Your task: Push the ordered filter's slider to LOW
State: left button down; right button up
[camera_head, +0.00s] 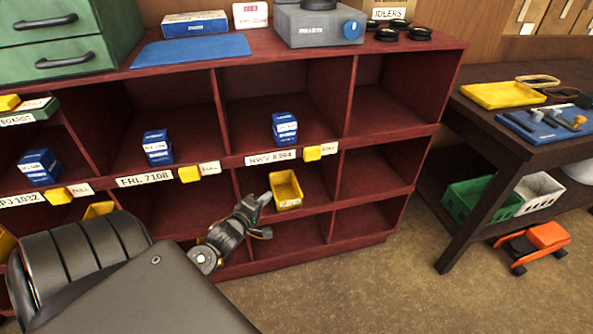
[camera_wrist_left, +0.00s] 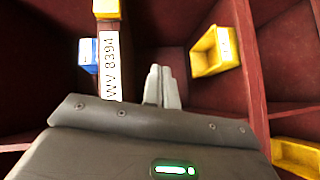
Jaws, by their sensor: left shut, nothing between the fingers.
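Three labelled filter bays run along the shelf edge. The label reading HWV 8394 (camera_head: 271,158) has a yellow slider (camera_head: 312,153) at its right, beside a FULL tag (camera_head: 329,149). FRL 7108 (camera_head: 146,180) has a slider (camera_head: 189,174) at FULL, and the label ending in 1032 (camera_head: 19,199) has one (camera_head: 56,196) too. Blue filter boxes (camera_head: 284,129) stand above them. My left gripper (camera_head: 266,198) is shut and empty, below the 8394 label. In the left wrist view its fingertips (camera_wrist_left: 161,70) are beside that label (camera_wrist_left: 110,66); the slider (camera_wrist_left: 106,8) is at the top edge.
A yellow bin (camera_head: 286,190) sits in the lower compartment just right of my left gripper. Maroon shelf dividers (camera_head: 337,190) flank it. A grey device with a blue knob (camera_head: 351,29) and a blue mat (camera_head: 190,50) are on top. A dark table (camera_head: 470,112) stands at the right.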

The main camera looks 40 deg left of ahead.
pick_arm(q)
notch_tip(320, 180, up, 8)
jog(key=n+t, duration=0.1)
jog(key=t, duration=0.1)
jog(key=shift+d+f+n, duration=0.25)
jog(key=shift+d+n, duration=0.05)
jog(key=shift+n, duration=0.1)
pick_arm(e)
jog(key=shift+w, duration=0.55)
pick_arm(q)
jog(key=shift+w, duration=0.15)
send_near(303, 153)
jog(key=w+a, duration=0.2)
jog(key=a, duration=0.1)
jog(key=shift+a+b, duration=0.2)
jog(key=shift+b, duration=0.15)
jog(key=w, duration=0.1)
jog(key=w+d, duration=0.1)
jog(key=w, duration=0.1)
jog(key=shift+d, duration=0.3)
jog(key=shift+w+d, duration=0.15)
jog(key=shift+d, duration=0.05)
jog(key=shift+w+d, duration=0.1)
jog(key=shift+w, duration=0.1)
pick_arm(e)
jog(key=shift+w+r, duration=0.2)
jog(key=shift+a, duration=0.1)
